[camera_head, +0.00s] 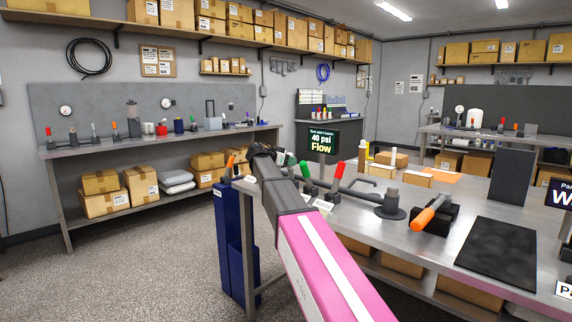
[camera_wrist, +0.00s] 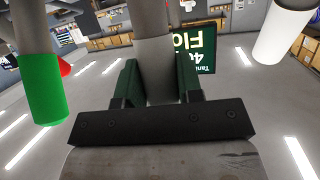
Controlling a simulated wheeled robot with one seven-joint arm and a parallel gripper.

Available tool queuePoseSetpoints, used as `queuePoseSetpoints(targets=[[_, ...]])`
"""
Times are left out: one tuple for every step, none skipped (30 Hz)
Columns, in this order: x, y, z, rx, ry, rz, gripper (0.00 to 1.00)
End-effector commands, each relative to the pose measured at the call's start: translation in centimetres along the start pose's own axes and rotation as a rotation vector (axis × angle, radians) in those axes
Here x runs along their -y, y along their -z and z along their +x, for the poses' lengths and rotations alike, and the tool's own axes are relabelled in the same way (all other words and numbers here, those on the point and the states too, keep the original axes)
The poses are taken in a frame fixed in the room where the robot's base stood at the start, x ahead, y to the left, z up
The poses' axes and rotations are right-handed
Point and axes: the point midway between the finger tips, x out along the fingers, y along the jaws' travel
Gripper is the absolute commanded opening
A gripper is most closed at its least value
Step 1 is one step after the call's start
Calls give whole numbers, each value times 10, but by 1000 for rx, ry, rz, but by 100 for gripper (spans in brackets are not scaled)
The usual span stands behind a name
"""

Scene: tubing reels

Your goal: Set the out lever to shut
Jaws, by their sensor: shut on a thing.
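My gripper (camera_wrist: 161,80) is shut on a grey cylindrical post (camera_wrist: 153,50), with a dark green jaw on each side of it. In the wrist view, a green-sleeved handle (camera_wrist: 43,90) stands to the left and a white handle (camera_wrist: 285,32) to the right, both apart from the jaws. In the head view, a green handle (camera_head: 305,169) and a red handle (camera_head: 339,170) rise from dark pipework on the near bench. My arm hides the jaws and the held post there. No lever label is readable, so I cannot tell which lever is the out lever.
An orange-handled lever (camera_head: 430,213) on a black block and a black mat (camera_head: 498,248) are on the bench (camera_head: 420,252) to the right. Blue bins (camera_head: 236,240) stand by its left end.

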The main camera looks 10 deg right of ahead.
Motion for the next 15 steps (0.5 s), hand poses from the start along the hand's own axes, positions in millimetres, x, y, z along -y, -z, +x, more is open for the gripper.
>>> queuePoseSetpoints(targets=[[3, 4, 5, 42, -5, -4, 0], [4, 6, 8, 70, -7, -10, 0], [5, 7, 12, 106, -9, -16, 0], [5, 8, 15, 132, -12, -21, 0], [6, 9, 18, 159, -15, -26, 0], [6, 10, 21, 194, -17, -32, 0], [7, 10, 24, 219, -19, -38, 0], [8, 11, 26, 245, -21, -42, 0], [8, 12, 30, 277, -24, -48, 0], [9, 12, 32, 301, -25, -52, 0], [9, 12, 35, 323, -28, -56, 0], [10, 13, 38, 352, -30, -62, 0], [10, 12, 40, 372, -31, -65, 0], [10, 12, 42, 392, -33, -69, 0], [11, 12, 45, 417, -35, -75, 0]])
